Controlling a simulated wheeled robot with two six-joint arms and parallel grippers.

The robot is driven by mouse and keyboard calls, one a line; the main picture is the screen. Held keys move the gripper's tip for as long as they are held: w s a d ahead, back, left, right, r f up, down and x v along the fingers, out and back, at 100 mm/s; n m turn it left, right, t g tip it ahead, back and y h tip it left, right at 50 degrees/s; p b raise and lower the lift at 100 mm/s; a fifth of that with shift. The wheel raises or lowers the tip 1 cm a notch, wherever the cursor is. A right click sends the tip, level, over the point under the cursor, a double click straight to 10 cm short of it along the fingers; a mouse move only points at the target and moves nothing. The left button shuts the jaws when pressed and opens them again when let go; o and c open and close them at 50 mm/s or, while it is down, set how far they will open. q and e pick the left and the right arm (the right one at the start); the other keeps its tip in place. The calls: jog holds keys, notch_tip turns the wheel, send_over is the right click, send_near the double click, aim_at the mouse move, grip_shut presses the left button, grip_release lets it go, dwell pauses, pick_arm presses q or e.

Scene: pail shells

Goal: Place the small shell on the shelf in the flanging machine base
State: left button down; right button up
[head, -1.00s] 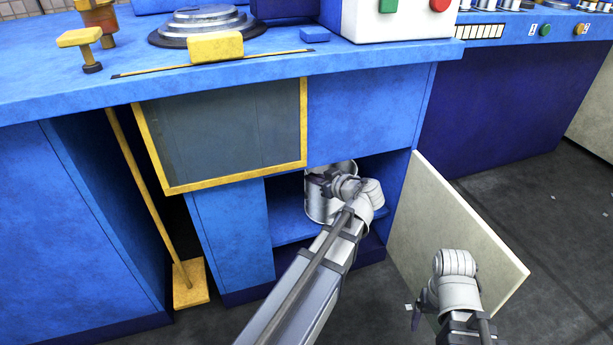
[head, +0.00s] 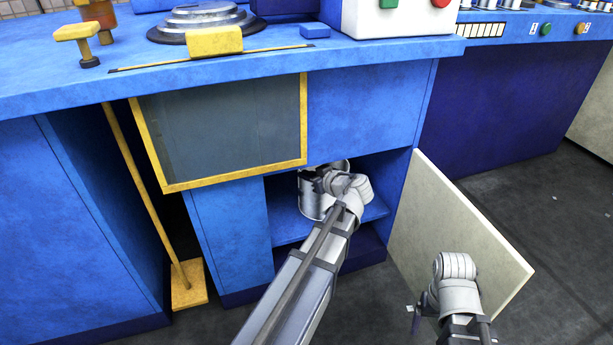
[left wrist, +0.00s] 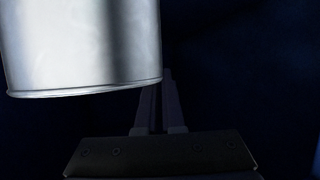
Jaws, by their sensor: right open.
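The small shell (head: 309,198) is a shiny metal cylinder inside the open compartment of the blue flanging machine base (head: 235,225). It is over the blue shelf (head: 287,229); I cannot tell whether it touches it. My left gripper (head: 325,183) reaches in from the front and is shut on the shell at its right side, hiding part of it. In the left wrist view the shell's wall and lower edge (left wrist: 80,45) fill the upper left, beside the close-set fingers (left wrist: 158,105). My right gripper (head: 414,315) is open and empty, low in front of the door.
A pale door (head: 455,225) stands open at the compartment's right. A yellow-framed dark panel (head: 225,130) is above left of the opening. A yellow pole with a foot (head: 188,285) stands at the left. Open floor lies to the right.

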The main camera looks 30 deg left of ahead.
pick_arm(q)
jog(key=shift+f, duration=0.15)
jog(key=c, duration=1)
grip_release()
jog(key=shift+c, duration=0.2)
jog(key=shift+s+d+r, duration=0.15)
jog(key=shift+d+r, duration=0.15)
jog(key=shift+r, duration=0.1)
jog(key=p+v, duration=0.4)
jog(key=v, duration=0.7)
jog(key=shift+p, duration=0.35)
jog(key=shift+s+d, duration=0.1)
